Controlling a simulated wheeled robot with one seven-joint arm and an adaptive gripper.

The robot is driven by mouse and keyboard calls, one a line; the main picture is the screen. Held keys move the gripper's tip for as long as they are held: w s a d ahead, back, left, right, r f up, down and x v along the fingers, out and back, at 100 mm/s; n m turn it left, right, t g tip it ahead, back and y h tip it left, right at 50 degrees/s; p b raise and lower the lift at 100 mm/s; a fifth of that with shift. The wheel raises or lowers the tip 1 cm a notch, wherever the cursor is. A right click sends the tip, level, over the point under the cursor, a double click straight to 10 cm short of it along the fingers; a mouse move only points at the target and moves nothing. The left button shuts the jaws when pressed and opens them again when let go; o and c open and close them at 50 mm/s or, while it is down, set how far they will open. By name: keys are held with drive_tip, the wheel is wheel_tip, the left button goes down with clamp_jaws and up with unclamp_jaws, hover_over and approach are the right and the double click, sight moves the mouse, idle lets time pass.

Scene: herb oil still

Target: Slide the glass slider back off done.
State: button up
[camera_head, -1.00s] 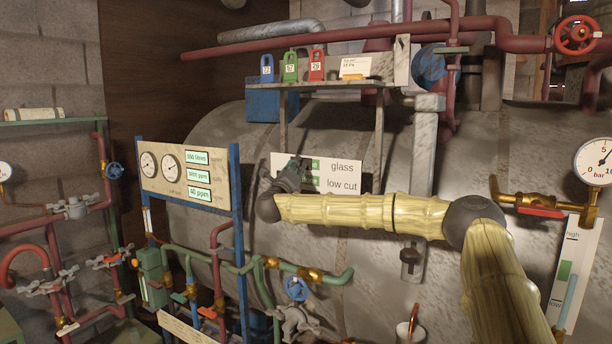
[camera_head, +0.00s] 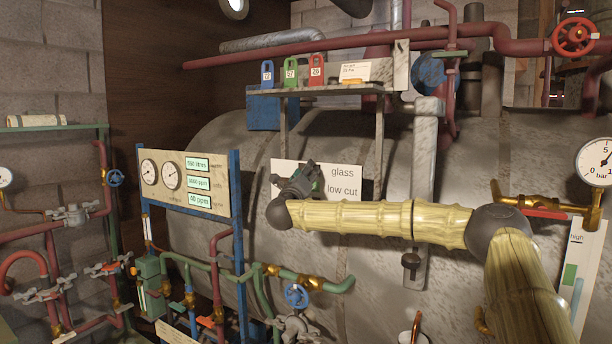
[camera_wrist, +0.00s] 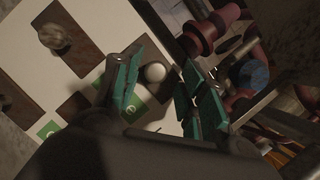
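A white panel (camera_head: 345,200) on the tank front carries the words "glass" above and "low cut" below. My gripper (camera_head: 308,172) is in front of the panel's left half and covers the slider parts there. In the wrist view my gripper (camera_wrist: 157,88) is open, its teal fingers on either side of a pale round knob (camera_wrist: 154,72). Gaps show between the knob and both fingers. A second, brownish knob (camera_wrist: 53,37) stands on a dark strip at the upper left. I cannot tell which knob is the glass slider. Green labels (camera_wrist: 48,130) are partly visible.
A shelf (camera_head: 330,90) with blue, green and red numbered tags is above the panel. A gauge board (camera_head: 215,160) with blue posts stands to the left. A metal upright (camera_head: 427,150) is to the right. In the wrist view, reddish pipework (camera_wrist: 205,35) is close to the right finger.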

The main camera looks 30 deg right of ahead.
drive_tip(key=shift+w+a, duration=0.15)
drive_tip(key=v, duration=1.2)
drive_tip(key=shift+f, duration=0.1)
